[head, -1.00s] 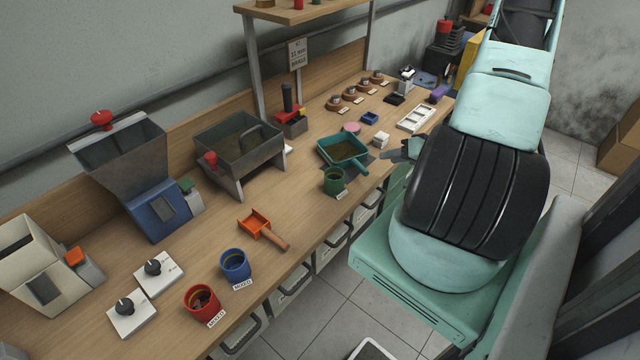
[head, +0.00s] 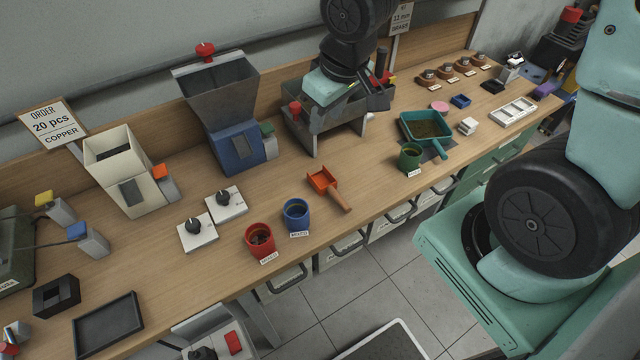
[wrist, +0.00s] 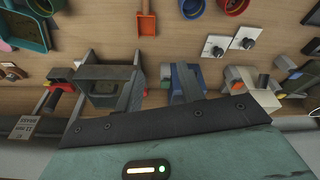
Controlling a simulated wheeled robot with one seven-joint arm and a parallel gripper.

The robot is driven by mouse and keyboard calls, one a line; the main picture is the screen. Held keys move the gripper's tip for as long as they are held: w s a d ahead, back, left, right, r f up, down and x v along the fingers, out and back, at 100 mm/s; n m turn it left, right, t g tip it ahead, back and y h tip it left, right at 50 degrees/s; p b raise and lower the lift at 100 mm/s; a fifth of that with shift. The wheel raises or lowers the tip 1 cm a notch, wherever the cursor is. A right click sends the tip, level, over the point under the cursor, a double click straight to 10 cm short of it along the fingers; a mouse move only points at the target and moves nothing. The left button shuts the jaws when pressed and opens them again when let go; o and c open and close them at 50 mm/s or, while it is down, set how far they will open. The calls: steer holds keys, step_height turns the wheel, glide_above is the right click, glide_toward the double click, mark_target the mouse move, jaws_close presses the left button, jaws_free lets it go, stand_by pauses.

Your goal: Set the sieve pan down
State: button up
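A green cup (head: 411,157) stands close in front of the pan. An orange scoop (head: 322,181), a blue cup (head: 296,214) and a red cup (head: 260,240) stand further left. A blue hopper machine (head: 237,150) stands left of the trough. Bare bench lies between trough and scoop.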

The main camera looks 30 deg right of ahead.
steer(key=s+a+r+n+g, duration=0.1)
steer(key=s+a+r+n, duration=0.1)
steer(key=s+a, duration=0.3)
steer(key=s+a+r+n+g, duration=0.2)
steer(key=s+a, duration=0.4)
steer(key=s, duration=0.6)
steer(key=shift+a+r, duration=0.15)
steer(key=shift+r, duration=0.2)
step_height(320, 180, down, 6)
steer(key=b, duration=0.6)
